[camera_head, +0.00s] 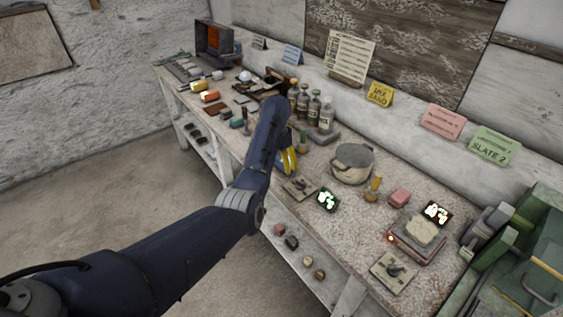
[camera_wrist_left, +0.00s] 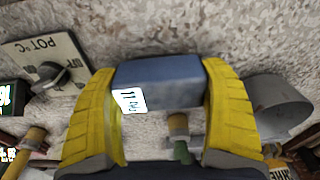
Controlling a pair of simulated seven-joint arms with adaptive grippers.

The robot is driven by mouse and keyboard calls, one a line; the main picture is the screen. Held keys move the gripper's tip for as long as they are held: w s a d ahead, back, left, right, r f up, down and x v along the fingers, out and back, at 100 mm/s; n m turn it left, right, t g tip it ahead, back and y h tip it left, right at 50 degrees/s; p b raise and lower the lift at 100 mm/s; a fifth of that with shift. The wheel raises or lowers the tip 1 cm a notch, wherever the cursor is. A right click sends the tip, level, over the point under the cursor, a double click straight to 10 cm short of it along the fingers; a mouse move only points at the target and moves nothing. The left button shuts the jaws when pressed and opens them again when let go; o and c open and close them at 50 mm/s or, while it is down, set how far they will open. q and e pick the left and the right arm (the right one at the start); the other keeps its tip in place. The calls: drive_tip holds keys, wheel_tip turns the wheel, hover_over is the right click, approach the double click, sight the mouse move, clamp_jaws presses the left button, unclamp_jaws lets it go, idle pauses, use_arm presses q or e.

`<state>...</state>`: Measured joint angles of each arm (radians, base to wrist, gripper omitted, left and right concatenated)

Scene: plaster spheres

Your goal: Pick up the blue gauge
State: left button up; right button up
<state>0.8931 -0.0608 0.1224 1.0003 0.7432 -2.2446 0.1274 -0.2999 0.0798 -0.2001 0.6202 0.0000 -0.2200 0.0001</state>
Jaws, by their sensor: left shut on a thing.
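The blue gauge (camera_wrist_left: 160,80) is a blue block with a small white label, seen in the left wrist view. My left gripper (camera_head: 288,160) has yellow fingers and is over the bench, left of the pot, in the head view. In the left wrist view its two fingers (camera_wrist_left: 160,88) are shut on the gauge, one on each side. In the head view my arm and fingers mostly hide the gauge. My right gripper is in neither view.
The bench (camera_head: 335,225) holds a lidded pot (camera_head: 352,163), several bottles (camera_head: 315,108) behind the gripper, a dial panel (camera_head: 299,187) and a lit display (camera_head: 327,200). A tray with a pale slab (camera_head: 421,232) stands at right. Green machinery (camera_head: 530,270) fills the right corner.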

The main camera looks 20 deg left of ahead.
use_arm(q)
wheel_tip(320, 180, up, 10)
drive_tip(key=shift+r, duration=0.1)
idle(0.5)
